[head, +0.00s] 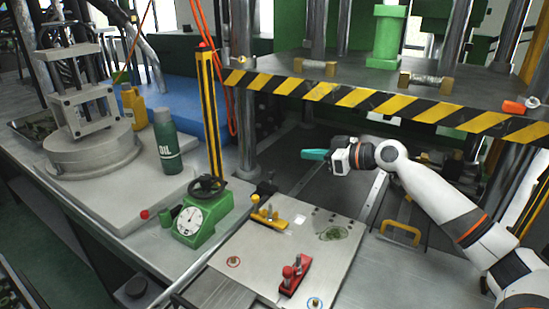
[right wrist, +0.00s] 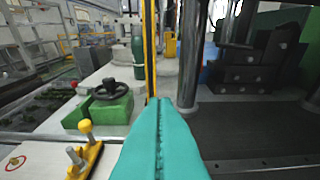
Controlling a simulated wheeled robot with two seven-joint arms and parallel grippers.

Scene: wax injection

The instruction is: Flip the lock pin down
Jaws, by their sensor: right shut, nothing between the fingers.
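A light metal plate (head: 232,248) lies on the bench at front centre. A yellow bracket with upright pins (head: 268,217) stands on its far left side, and also shows at lower left in the right wrist view (right wrist: 85,155). A red clamp-like part (head: 293,275) stands near the plate's front. I cannot tell for sure which part is the lock pin. My right gripper (head: 315,154) has teal fingers pressed together, empty, held above and beyond the plate, apart from both parts. Its shut fingers also fill the lower middle of the right wrist view (right wrist: 159,130). My left gripper is not in view.
A green dial gauge with a black handwheel (head: 200,215) stands left of the plate. A striped post (head: 209,115) and the press's striped edge (head: 380,103) border the space around my right gripper. A yellow handle (head: 401,231) is right of the plate.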

